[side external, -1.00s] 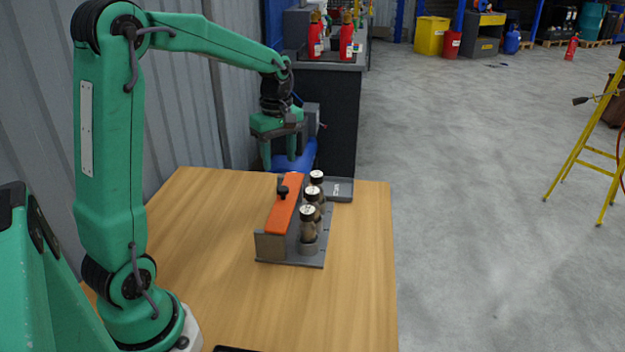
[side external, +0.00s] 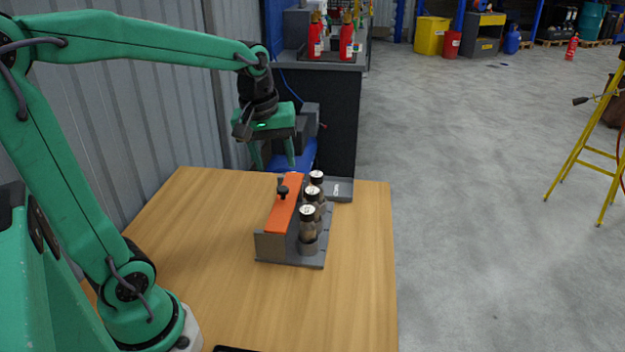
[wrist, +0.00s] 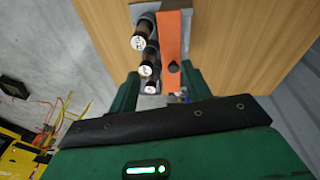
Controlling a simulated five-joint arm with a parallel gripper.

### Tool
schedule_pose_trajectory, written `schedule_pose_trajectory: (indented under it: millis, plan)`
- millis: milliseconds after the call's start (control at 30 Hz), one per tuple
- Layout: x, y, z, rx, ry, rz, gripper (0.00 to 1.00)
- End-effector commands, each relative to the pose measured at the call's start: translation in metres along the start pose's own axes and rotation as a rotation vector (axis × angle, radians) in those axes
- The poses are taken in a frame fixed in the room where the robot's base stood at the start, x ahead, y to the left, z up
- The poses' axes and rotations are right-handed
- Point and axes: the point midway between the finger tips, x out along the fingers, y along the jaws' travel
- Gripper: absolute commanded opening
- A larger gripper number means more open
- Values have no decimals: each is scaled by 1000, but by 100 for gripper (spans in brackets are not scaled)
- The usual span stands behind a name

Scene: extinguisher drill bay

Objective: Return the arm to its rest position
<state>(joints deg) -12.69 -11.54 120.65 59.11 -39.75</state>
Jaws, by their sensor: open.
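My gripper (side external: 273,160) is green and hangs above the far end of the wooden table, fingers pointing down. Its fingers are apart with nothing between them. It is clear of the rack (side external: 275,246), a grey stand with an orange top bar (side external: 283,212) and a black knob (side external: 283,188). Several jars (side external: 308,224) with white-topped dark caps stand in a row along the rack's right side. In the wrist view the gripper's green fingers (wrist: 158,82) show at both sides, with the orange bar (wrist: 172,38) and the jars (wrist: 139,42) beyond them.
A grey tray (side external: 341,187) lies at the table's far right. A corrugated wall (side external: 120,120) runs along the left. Red extinguishers (side external: 346,38) stand on a dark cabinet behind.

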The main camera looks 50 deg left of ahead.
Motion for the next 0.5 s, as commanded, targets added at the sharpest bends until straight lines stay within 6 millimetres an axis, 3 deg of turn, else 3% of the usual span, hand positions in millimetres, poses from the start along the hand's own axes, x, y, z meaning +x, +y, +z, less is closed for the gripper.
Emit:
schedule_pose_trajectory:
  millis: [200,500]
  plan:
    - [-17,-6,39,272,65,64,49]
    - [-26,-21,87,638,167,136,49]
